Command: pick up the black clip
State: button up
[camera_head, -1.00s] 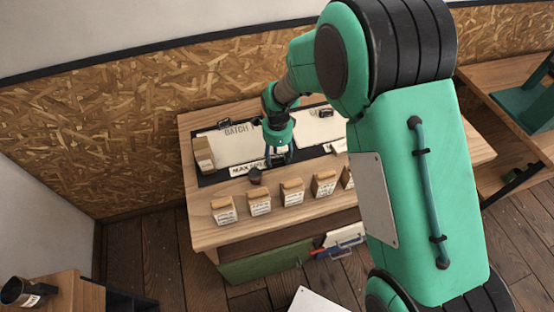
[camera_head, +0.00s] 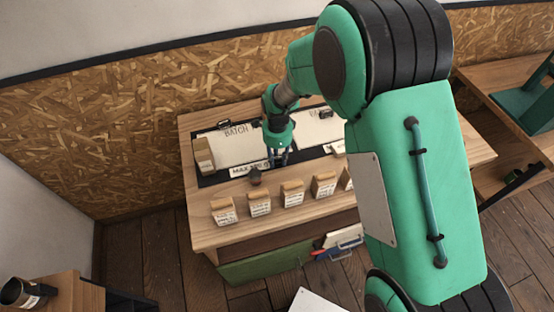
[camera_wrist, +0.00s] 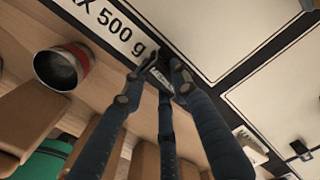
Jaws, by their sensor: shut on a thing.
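The black clip (camera_wrist: 159,77) is a small dark piece with a pale marking, seen between my fingertips in the wrist view. My gripper (camera_wrist: 156,72) is shut on it, near the edge of the "MAX 500 g" label strip (camera_wrist: 122,27). In the head view my gripper (camera_head: 279,162) is at the front edge of the black-bordered board area on the wooden table. The clip is too small and covered to make out there. I cannot tell whether it touches the surface below.
A dark round cup (camera_head: 254,177) stands just left of my gripper; its red band shows in the wrist view (camera_wrist: 62,67). Several labelled bags (camera_head: 292,192) line the table's front. Another bag (camera_head: 204,155) stands at the left. The pale batch panels (camera_head: 235,146) are mostly bare.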

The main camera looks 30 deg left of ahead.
aim_at(278, 158)
jog(key=shift+r, duration=0.1)
notch_tip(278, 158, up, 10)
jog(key=p, duration=0.1)
dwell(0.6)
jog(key=shift+p, duration=0.3)
jog(key=w+d+f+m+p, duration=0.1)
jog(key=w+d+p, duration=0.1)
jog(key=d, duration=0.2)
jog(key=w+d+f+m+p, duration=0.1)
jog(key=w+d+f+p, duration=0.1)
jog(key=d, duration=0.2)
jog(key=w+d+f+m+p, duration=0.1)
jog(key=w+d+f+p, duration=0.1)
jog(key=d, duration=0.3)
jog(key=shift+w+d, duration=0.1)
jog(key=shift+w, duration=0.3)
jog(key=w+a, duration=0.2)
jog(key=w, duration=0.2)
jog(key=w+a+f, duration=0.1)
jog(key=w+a, duration=0.2)
jog(key=w, duration=0.2)
jog(key=w+a, duration=0.3)
jog(key=w, duration=0.1)
jog(key=shift+w+a+f+p, duration=0.25)
jog(key=shift+w+p, duration=0.05)
jog(key=shift+f, duration=0.1)
